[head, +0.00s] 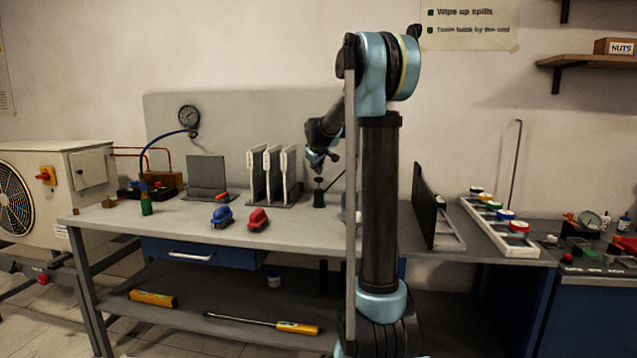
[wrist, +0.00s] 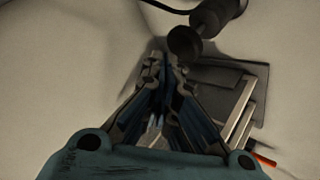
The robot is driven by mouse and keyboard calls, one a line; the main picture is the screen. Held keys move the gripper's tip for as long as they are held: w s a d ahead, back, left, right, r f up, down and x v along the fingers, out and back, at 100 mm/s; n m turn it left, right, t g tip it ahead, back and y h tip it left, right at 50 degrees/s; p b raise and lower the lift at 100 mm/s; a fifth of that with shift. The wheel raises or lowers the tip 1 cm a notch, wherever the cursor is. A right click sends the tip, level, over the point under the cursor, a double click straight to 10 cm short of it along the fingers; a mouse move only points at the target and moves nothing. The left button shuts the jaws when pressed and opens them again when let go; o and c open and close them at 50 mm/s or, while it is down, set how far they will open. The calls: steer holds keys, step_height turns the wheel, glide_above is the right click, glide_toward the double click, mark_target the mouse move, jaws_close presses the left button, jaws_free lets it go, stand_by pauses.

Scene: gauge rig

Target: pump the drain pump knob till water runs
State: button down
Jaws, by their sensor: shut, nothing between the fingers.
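The drain pump (head: 319,199) appears as a small dark upright cylinder with a round black knob (head: 319,179) on top, standing on the workbench. My gripper (head: 316,166) hangs over it, pointing down, its tips close above the knob. In the wrist view a dark round knob (wrist: 185,42) on a thick dark body lies just beyond and right of my fingertips (wrist: 163,70). The fingers look drawn together with nothing held. I cannot tell whether they touch the knob. No running water is visible.
White upright racks (head: 272,172) stand just left of the pump. Red (head: 258,219) and blue (head: 222,216) tools lie near the bench's front edge. A dark panel (head: 424,206) and a tray of coloured lids (head: 500,226) are to the right. A gauge (head: 189,117) hangs behind.

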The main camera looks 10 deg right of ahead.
steer(key=shift+r, duration=0.1)
steer(key=shift+r, duration=2.45)
steer(key=shift+s, duration=0.1)
stand_by(0.5)
